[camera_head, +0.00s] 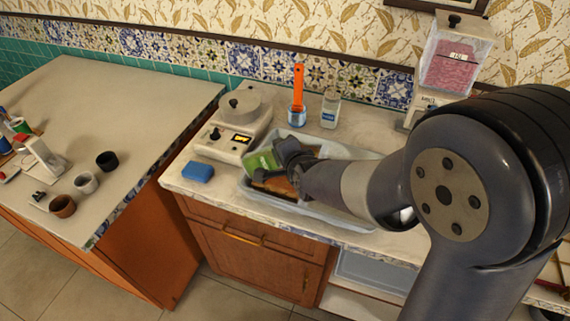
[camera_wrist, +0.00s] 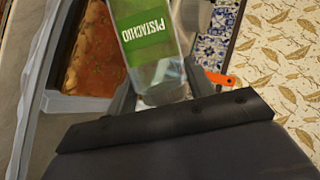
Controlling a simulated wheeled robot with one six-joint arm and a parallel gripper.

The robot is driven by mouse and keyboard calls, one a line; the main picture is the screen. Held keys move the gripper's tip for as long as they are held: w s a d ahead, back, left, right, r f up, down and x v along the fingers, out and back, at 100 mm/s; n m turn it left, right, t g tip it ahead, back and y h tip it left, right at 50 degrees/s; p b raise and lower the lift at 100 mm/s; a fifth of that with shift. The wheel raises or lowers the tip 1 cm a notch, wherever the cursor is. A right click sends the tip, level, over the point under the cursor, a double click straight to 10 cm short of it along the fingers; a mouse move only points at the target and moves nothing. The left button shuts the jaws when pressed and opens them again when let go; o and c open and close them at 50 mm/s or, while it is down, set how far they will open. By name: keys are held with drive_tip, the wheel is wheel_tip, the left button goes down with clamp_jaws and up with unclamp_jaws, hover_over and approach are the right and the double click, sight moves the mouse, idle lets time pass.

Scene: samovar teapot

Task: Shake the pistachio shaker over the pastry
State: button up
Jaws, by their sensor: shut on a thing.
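The pistachio shaker (camera_head: 263,160) is a clear container with a green label, which reads PISTACHIO in the wrist view (camera_wrist: 150,40). My gripper (camera_head: 280,166) is shut on it and holds it tilted over the pale tray (camera_head: 337,212). The pastry (camera_head: 277,186) is a flat golden-brown slab in that tray, partly hidden by my gripper and the shaker. In the wrist view the pastry (camera_wrist: 90,50) shows left of the shaker, apart from it. I cannot tell which way the shaker's top points.
A blue sponge (camera_head: 198,172) lies left of the tray, with a white scale-like appliance (camera_head: 233,125) behind it. An orange-handled utensil (camera_head: 298,92) and a small jar (camera_head: 331,108) stand behind the tray. A dispenser with pink contents (camera_head: 452,68) stands at back right.

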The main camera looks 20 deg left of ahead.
drive_tip(key=shift+d+f+m+y+b, duration=0.2)
drive_tip(key=shift+f+m+y+b, duration=0.15)
drive_tip(key=shift+b, duration=2.15)
drive_tip(key=shift+r+p, duration=0.45)
drive_tip(key=shift+p, duration=0.75)
drive_tip(key=shift+w+p, duration=0.15)
drive_tip(key=shift+p, duration=0.6)
drive_tip(key=shift+f+p, duration=0.1)
drive_tip(key=shift+p, duration=0.35)
drive_tip(key=shift+f+m+y+p, duration=0.1)
drive_tip(key=shift+m+y+p, duration=0.15)
drive_tip(key=shift+p, duration=0.45)
